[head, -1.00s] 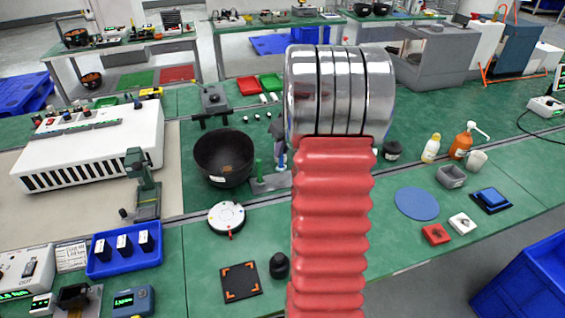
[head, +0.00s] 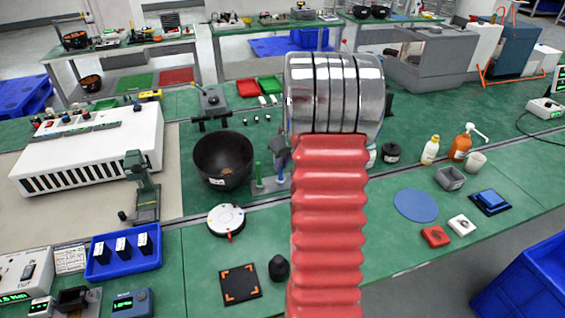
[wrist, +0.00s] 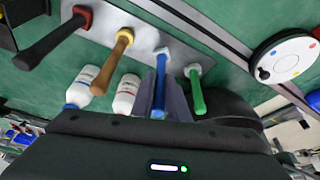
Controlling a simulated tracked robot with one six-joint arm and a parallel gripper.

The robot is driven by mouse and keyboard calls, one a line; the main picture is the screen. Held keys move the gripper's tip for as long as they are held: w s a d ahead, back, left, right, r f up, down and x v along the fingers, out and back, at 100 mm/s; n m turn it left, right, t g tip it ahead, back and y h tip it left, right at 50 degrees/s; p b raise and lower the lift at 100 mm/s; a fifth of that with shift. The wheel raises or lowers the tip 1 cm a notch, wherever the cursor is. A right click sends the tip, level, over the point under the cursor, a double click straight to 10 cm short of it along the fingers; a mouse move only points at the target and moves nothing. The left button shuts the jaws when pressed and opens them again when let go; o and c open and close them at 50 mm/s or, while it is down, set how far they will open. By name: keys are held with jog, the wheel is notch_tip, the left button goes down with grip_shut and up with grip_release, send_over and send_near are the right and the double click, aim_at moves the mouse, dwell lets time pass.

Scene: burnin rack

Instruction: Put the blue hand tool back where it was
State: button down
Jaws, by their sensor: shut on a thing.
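My gripper (wrist: 163,98) is shut on the blue hand tool (wrist: 159,88), with a grey finger on each side of its handle. The blue tool's pale collar is over the grey rack plate (wrist: 150,45), in line with the other tools; I cannot tell if it is seated. A green tool (wrist: 196,92) stands beside it, and an orange-brown tool (wrist: 113,60) and a dark tool with a red collar (wrist: 55,38) are on the other side. In the head view the green tool (head: 258,172) shows on the rack plate (head: 268,186); my arm hides much of the rack.
Two white bottles (wrist: 84,88) (wrist: 127,93) are close to my gripper in the wrist view. A black bowl (head: 222,160) is left of the rack, and a white round device (head: 226,219) is in front. A black knob (head: 279,268) and dark square mat (head: 240,284) lie nearer.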

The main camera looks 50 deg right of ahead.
jog(key=c, duration=1.7)
grip_release()
jog(key=shift+f, duration=0.1)
jog(key=v, duration=1.2)
